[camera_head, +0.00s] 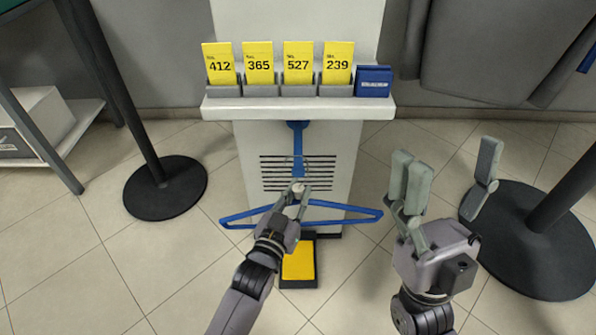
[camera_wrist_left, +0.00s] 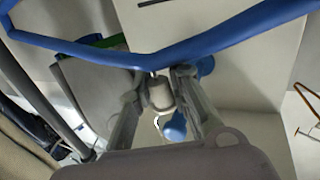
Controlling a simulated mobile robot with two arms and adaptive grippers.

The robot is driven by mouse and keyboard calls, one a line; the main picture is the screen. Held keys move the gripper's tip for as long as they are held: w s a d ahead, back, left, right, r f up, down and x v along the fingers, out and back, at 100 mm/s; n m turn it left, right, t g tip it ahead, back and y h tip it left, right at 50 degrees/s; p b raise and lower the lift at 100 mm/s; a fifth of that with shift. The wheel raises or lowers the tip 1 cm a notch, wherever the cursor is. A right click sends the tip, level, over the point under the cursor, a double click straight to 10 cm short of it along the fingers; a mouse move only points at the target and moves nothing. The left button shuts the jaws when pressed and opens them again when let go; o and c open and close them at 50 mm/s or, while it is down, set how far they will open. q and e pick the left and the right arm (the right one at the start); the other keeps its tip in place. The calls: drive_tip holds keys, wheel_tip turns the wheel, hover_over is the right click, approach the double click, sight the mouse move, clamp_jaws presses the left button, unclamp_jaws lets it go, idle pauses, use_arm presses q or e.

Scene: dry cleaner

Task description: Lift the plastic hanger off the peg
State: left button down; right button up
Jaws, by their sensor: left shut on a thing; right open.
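The plastic hanger (camera_head: 345,206) is blue and spreads wide in front of the white stand, and its bar also crosses the top of the left wrist view (camera_wrist_left: 225,38). My left gripper (camera_head: 298,192) is shut on the hanger at its pale neck (camera_wrist_left: 160,92), which sits between the fingers. The blue peg (camera_head: 298,143) comes out below the counter ledge, and its blue end shows behind the fingers in the left wrist view (camera_wrist_left: 174,128). A thin hook arc shows at the peg; I cannot tell if they touch. My right gripper (camera_head: 447,165) is open and empty.
The white ledge (camera_head: 296,107) above the peg holds several yellow number cards and a blue box (camera_head: 373,81). Black post bases stand at left (camera_head: 165,188) and right (camera_head: 545,255). A yellow-topped item (camera_head: 299,262) lies below the hanger.

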use_arm(q)
drive_tip(key=s+p, duration=0.2)
drive_tip(key=s, duration=0.8)
drive_tip(key=shift+p, duration=0.3)
use_arm(e)
drive_tip(key=w+a+f+g+h, duration=0.1)
drive_tip(key=w+f+g+h, duration=0.1)
drive_tip(key=w+f+g, duration=0.5)
drive_tip(key=shift+w+a+f+g+h, duration=0.3)
drive_tip(key=shift+w+a+f+g, duration=0.15)
drive_tip(key=shift+w, duration=1.35)
drive_tip(key=shift+r, duration=0.1)
